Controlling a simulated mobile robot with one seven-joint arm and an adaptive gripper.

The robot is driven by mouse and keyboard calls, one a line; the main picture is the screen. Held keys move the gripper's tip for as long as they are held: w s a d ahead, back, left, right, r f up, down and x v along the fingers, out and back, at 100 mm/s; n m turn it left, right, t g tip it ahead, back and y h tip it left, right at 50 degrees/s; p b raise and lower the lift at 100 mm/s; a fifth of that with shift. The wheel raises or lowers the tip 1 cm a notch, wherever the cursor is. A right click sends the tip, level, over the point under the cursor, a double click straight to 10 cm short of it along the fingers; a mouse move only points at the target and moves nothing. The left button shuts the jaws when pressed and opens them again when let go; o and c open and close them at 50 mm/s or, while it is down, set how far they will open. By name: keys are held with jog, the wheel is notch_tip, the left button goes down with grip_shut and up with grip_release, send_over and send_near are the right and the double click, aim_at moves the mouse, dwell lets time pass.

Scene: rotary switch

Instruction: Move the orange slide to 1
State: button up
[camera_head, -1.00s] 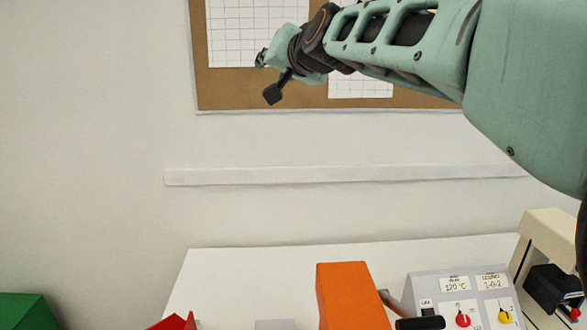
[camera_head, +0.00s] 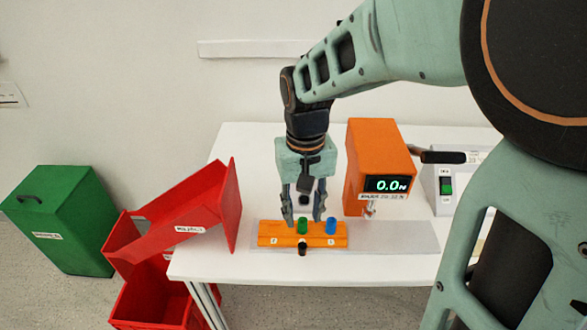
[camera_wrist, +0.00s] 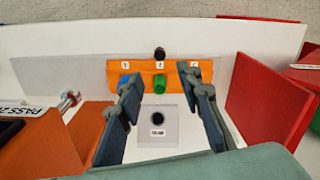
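The orange slide unit (camera_head: 264,228) lies near the table's front edge. A green knob (camera_head: 303,226) stands upright at its middle and a blue knob (camera_head: 331,226) to the right. A black knob (camera_head: 302,249) sits at its front middle. The wrist view shows the orange unit (camera_wrist: 146,67) with small white labels in a row; the left one seems to read 1. There the green knob (camera_wrist: 160,83) and black knob (camera_wrist: 160,54) line up with the middle label. My gripper (camera_head: 303,218) is open above and behind the unit, pointing down, its fingers apart on either side of the green knob.
An orange box with a 0.0 display (camera_head: 378,160) stands close to the right of my gripper. A grey control box (camera_head: 436,188) is farther right. A pale block with a black round part (camera_wrist: 157,134) lies behind the unit.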

aim_at(302, 244)
notch_tip(302, 244, down, 10)
jog(key=shift+w+f+b, duration=0.1)
jog(key=shift+f+b, duration=0.1)
jog(key=shift+b, duration=0.4)
grip_shut()
